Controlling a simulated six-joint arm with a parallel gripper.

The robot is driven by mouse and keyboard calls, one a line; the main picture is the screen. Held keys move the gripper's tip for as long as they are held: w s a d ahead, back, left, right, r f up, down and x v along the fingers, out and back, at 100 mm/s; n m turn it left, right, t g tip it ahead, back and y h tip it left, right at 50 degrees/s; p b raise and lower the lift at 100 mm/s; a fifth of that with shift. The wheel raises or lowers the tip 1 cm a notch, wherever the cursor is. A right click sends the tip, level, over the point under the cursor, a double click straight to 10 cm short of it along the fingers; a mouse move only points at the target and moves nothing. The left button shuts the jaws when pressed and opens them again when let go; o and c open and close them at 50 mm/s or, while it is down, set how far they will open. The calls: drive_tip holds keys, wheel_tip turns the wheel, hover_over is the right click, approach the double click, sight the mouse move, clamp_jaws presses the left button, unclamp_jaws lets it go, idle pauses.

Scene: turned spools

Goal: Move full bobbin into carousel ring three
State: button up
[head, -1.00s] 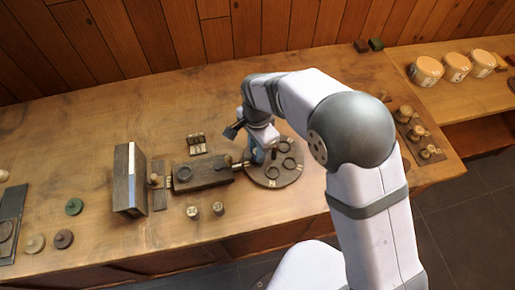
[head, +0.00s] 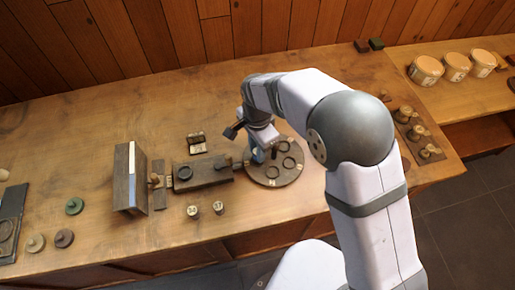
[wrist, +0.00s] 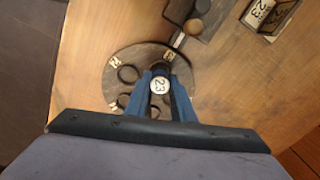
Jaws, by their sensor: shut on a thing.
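My gripper (wrist: 161,74) is shut on a bobbin (wrist: 160,85) with a round white label reading 23, held between its blue fingers. The round dark carousel (wrist: 122,58) lies beneath, with several raised rings and small pale labels along its rim. The held bobbin overlaps the carousel's middle-right part in the wrist view; whether it touches a ring I cannot tell. In the head view my gripper (head: 258,155) is over the left part of the carousel (head: 278,181), and its fingers hide the bobbin there.
A dark block fixture (head: 205,173) stands just left of the carousel. A small card holder (head: 196,143) sits behind it; its card reads 23 in the wrist view (wrist: 262,12). Two labelled bobbins (head: 193,211) (head: 219,207) stand in front. An upright board (head: 130,180) is farther left.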

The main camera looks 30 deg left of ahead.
drive_tip(key=shift+f, duration=0.7)
idle(1.6)
drive_tip(key=o, duration=1.1)
drive_tip(key=shift+r, duration=0.15)
drive_tip(key=shift+r+p, duration=3.15)
drive_tip(key=shift+r, duration=0.95)
